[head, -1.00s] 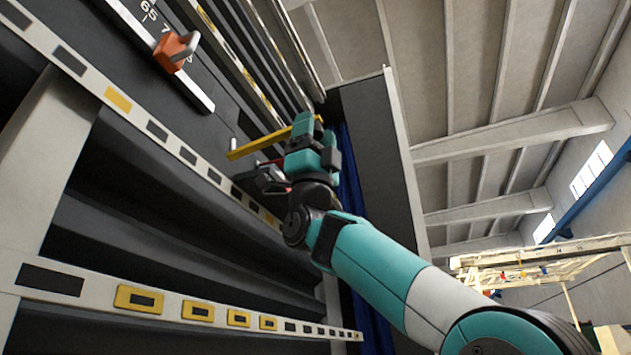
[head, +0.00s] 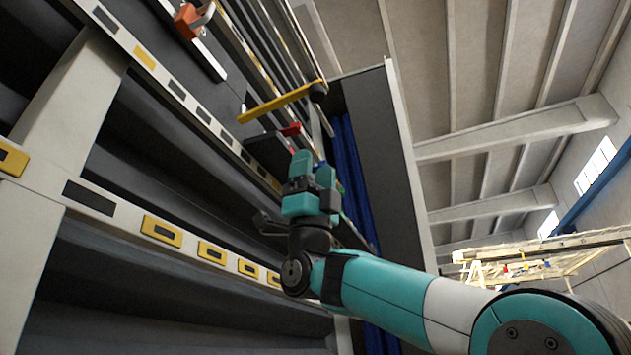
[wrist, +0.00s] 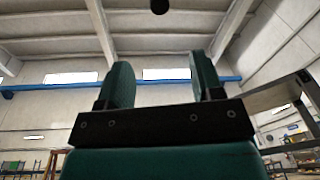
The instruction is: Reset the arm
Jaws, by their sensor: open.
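My arm (head: 385,290) reaches in from the lower right in the head view, with teal and white links. My gripper (head: 315,170) is at its end, near the middle of the picture, pointing up. In the wrist view my gripper (wrist: 158,85) shows two teal fingers standing well apart, with nothing between them. It is open and empty.
A dark rack-like machine with pale slotted rails (head: 200,115) fills the left, close to my gripper. A yellow bar (head: 275,103) and a red part (head: 291,129) stick out near it. An orange block (head: 188,20) is at the upper left. A blue curtain-like strip (head: 350,170) hangs behind.

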